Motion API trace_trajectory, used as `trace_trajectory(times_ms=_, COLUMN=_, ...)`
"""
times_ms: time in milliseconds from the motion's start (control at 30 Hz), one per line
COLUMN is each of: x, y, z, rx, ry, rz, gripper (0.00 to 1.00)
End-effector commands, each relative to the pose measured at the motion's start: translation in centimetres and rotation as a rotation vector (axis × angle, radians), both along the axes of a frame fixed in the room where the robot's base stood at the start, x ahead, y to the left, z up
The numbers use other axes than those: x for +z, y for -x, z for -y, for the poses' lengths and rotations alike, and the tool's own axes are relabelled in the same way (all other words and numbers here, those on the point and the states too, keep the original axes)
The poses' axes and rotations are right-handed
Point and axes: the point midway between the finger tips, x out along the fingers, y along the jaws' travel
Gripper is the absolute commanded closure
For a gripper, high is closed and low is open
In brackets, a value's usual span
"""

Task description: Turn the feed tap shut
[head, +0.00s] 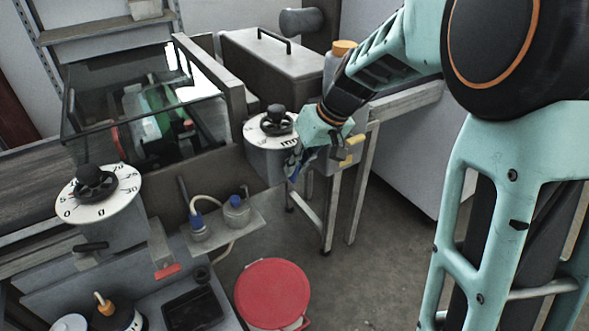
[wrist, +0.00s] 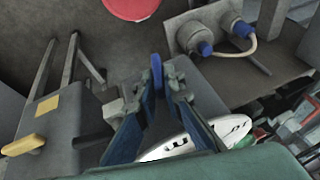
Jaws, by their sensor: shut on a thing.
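My gripper (head: 296,168) is at the front of the right-hand dial unit, low beside its white dial. In the wrist view my gripper (wrist: 157,85) has its fingers close around a narrow blue handle (wrist: 157,68), which looks like the feed tap's lever. The handle points away from me between the fingertips. The tap's body is mostly hidden by the fingers, so its angle is hard to tell. The white dial (head: 262,127) with a black knob (head: 277,120) sits on top of the unit.
A yellow lever (head: 353,141) is just right of my gripper and shows in the wrist view (wrist: 24,145). A second dial (head: 118,205) stands left, with a red lever (head: 167,271) below. A red-lidded drum (head: 272,293) stands below.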

Motion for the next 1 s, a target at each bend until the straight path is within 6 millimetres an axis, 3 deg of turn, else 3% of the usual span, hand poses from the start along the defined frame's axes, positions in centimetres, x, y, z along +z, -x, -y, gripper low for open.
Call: trace_trajectory(times_ms=1000, x=-1.29, y=-0.81, z=1.18, rx=-0.002, ry=-0.804, rz=-0.54, gripper=1.0)
